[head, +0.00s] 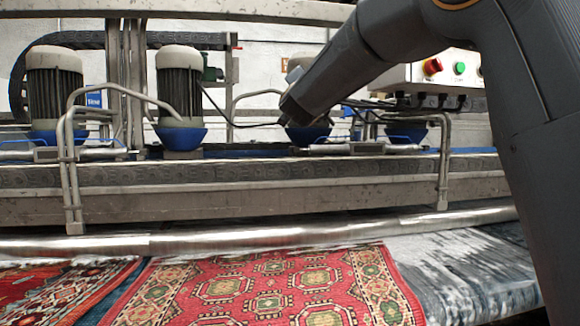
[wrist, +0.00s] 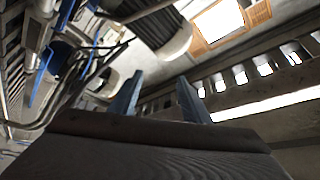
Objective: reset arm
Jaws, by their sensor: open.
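My arm comes in from the right in the head view and reaches over the scrubber machine. Its far end points away toward the motors, and the gripper itself cannot be made out there. In the wrist view my gripper (wrist: 158,98) shows two blue-grey fingers standing apart with nothing between them. It is open and empty. Behind the fingers the wrist view shows the ceiling, a bright window and part of a motor (wrist: 160,30), strongly tilted.
The rug scrubber's grey beam (head: 270,204) runs across the view with several motors (head: 180,85) on it. A control box (head: 425,72) with red and green buttons stands at the right. A red patterned rug (head: 265,290) and a grey rug (head: 455,270) lie in front.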

